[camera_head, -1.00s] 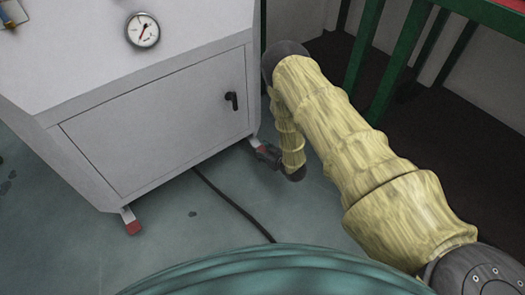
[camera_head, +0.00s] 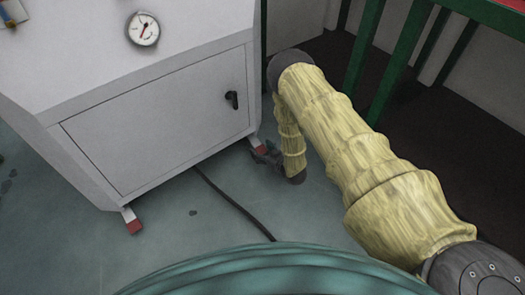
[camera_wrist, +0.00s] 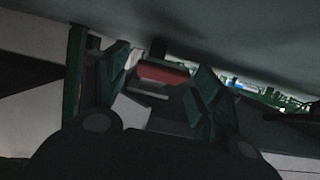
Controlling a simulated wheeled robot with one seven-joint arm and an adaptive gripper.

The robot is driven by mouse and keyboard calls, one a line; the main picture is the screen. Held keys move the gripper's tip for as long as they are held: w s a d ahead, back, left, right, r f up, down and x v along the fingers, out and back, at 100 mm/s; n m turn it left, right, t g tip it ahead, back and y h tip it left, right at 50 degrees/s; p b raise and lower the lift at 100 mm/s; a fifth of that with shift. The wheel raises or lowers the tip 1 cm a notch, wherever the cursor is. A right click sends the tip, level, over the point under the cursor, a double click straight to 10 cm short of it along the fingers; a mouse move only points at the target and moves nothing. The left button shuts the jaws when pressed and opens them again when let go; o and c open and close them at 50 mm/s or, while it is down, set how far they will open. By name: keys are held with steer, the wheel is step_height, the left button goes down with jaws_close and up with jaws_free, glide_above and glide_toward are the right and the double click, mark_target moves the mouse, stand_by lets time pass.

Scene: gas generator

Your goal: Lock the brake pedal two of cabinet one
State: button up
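The grey-white cabinet (camera_head: 150,140) stands at the left in the head view. Two red brake pedals show at its feet: one at the front left corner (camera_head: 134,226) and one at the right corner (camera_head: 260,149). My gripper (camera_head: 266,156) is low beside the right pedal, partly hidden by its small size and my sleeved arm. In the wrist view, a red pedal (camera_wrist: 163,74) lies ahead between the two spread fingers of my gripper (camera_wrist: 163,80). The fingers are open, with visible gaps to the pedal. Which pedal is number two is not marked.
The cabinet has a gauge (camera_head: 142,29) and a door with a black handle (camera_head: 232,99). A black cable (camera_head: 235,208) lies on the floor. Green table legs (camera_head: 402,65) stand behind my arm at the right. The floor in front is mostly clear.

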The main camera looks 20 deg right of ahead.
steer(key=v, duration=1.2)
steer(key=shift+s, duration=0.1)
stand_by(0.4)
steer(key=s+a+r+m+g+h+p, duration=0.1)
steer(key=s+r+g+h+p, duration=0.3)
steer(key=s, duration=0.9)
steer(key=s+a+r+m+g+y, duration=0.15)
steer(key=s+g, duration=0.35)
steer(key=s, duration=0.7)
steer(key=s+a+r+m+g+h+p, duration=0.25)
steer(key=s+r+g, duration=0.2)
steer(key=s, duration=0.85)
step_height(320, 180, up, 37)
steer(key=p, duration=3.8)
steer(key=shift+w+d+n, duration=0.25)
steer(key=shift+d+n, duration=0.05)
steer(key=shift+d, duration=0.15)
